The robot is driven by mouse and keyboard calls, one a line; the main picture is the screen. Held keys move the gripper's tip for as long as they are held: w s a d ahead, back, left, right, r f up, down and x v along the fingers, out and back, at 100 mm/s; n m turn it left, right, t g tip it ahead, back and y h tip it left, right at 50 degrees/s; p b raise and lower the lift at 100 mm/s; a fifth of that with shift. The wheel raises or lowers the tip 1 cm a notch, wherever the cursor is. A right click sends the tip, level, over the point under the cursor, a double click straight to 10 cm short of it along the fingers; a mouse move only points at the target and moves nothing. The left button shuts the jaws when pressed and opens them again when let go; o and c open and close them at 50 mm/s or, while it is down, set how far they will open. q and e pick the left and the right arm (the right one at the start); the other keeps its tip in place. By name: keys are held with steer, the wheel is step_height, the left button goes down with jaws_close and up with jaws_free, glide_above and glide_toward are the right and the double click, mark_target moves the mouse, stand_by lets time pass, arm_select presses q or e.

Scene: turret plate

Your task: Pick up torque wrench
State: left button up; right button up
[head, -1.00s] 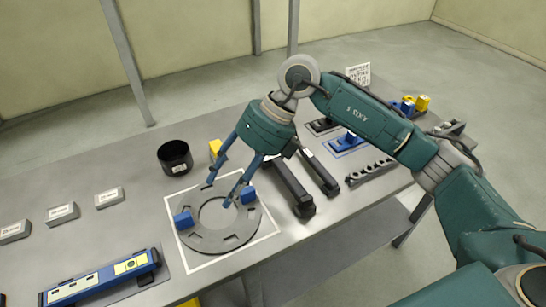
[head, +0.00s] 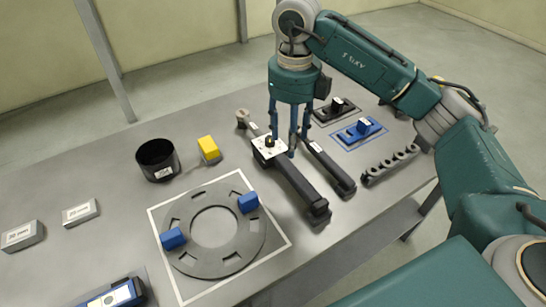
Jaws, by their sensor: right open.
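Two long black bar-shaped tools lie side by side on the table. The nearer, thicker one (head: 301,190) has a white square plate with a dark knob (head: 268,147) partway along it and a round grey end at the far left. The thinner black tool (head: 328,168) lies to its right. I cannot tell for certain which one is the torque wrench. My right gripper (head: 282,147) points down, open, with its fingers around or just above the white-plate area of the thicker tool; contact is unclear. My left gripper is out of view.
A grey ring plate (head: 192,258) with two blue blocks sits in a white-outlined square. A black cup (head: 157,160) and a yellow block (head: 209,149) stand behind it. Blue parts (head: 360,131) and a grey slotted rack (head: 390,165) are at right.

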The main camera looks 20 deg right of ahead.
mark_target(284, 164)
steer(key=shift+w+f+b, duration=0.15)
steer(key=shift+w+f, duration=0.15)
steer(key=shift+f, duration=0.2)
steer(key=shift+w+f+b, duration=0.15)
steer(key=shift+w+f, duration=0.15)
steer(key=shift+f, duration=0.2)
step_height(284, 164, down, 5)
steer(key=shift+s+r+p, duration=0.1)
steer(key=shift+s+p, duration=0.05)
steer(key=shift+p, duration=0.55)
steer(key=f+p, duration=0.1)
steer(key=f, duration=0.1)
steer(key=f+p, duration=0.1)
steer(key=f, duration=0.1)
steer(key=shift+w+a+f, duration=0.15)
steer(key=shift+w+a, duration=0.05)
steer(key=shift+f, duration=0.65)
jaws_close()
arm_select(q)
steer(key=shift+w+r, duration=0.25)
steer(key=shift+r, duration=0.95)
arm_select(e)
steer(key=shift+w+r, duration=0.15)
steer(key=shift+w, duration=0.05)
